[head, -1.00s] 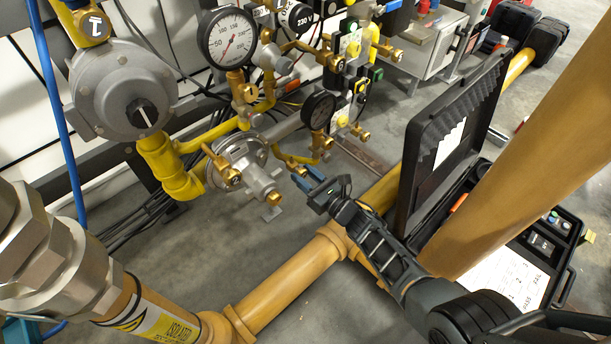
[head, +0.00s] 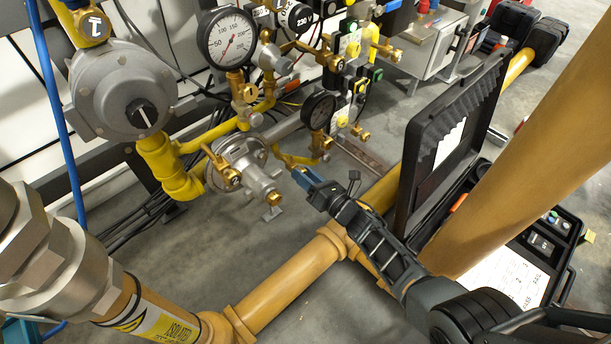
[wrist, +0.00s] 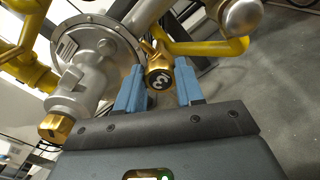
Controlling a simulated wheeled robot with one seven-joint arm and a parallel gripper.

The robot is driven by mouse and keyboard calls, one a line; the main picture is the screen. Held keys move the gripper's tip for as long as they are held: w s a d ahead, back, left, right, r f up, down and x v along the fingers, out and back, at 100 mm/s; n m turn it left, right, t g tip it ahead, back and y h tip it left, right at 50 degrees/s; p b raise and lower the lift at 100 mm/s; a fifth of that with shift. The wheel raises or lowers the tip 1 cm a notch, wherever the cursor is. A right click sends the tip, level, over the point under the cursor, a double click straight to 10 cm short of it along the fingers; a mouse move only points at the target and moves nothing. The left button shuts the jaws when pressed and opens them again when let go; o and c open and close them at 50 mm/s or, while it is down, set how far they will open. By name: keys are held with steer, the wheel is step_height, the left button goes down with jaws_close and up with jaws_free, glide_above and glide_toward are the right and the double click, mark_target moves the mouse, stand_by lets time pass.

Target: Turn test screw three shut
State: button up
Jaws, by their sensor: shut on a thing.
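Test screw three (wrist: 159,77) is a small brass fitting with a "3" on its dark end face. In the wrist view it sits between the two blue fingers of my gripper (wrist: 160,88). My gripper is shut on it. In the head view my gripper (head: 304,178) reaches up to the end of a brass branch right of the grey round regulator (head: 241,163). There the fingers mostly hide the screw. How far the screw is turned cannot be told.
A large dial gauge (head: 228,39) and a smaller gauge (head: 318,110) stand above. A yellow floor pipe (head: 290,278) runs below my arm. An open black case (head: 452,140) and a thick yellow column (head: 530,150) stand close on the right.

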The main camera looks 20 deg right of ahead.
steer(key=shift+d+f+m, duration=0.1)
steer(key=shift+f+m, duration=0.05)
steer(key=shift+m, duration=5)
steer(key=shift+f+m, duration=0.1)
steer(key=shift+m, duration=5.05)
steer(key=o, duration=1)
steer(key=shift+o, duration=0.2)
steer(key=p+v, duration=0.3)
steer(key=v, duration=0.5)
steer(key=shift+p, duration=0.3)
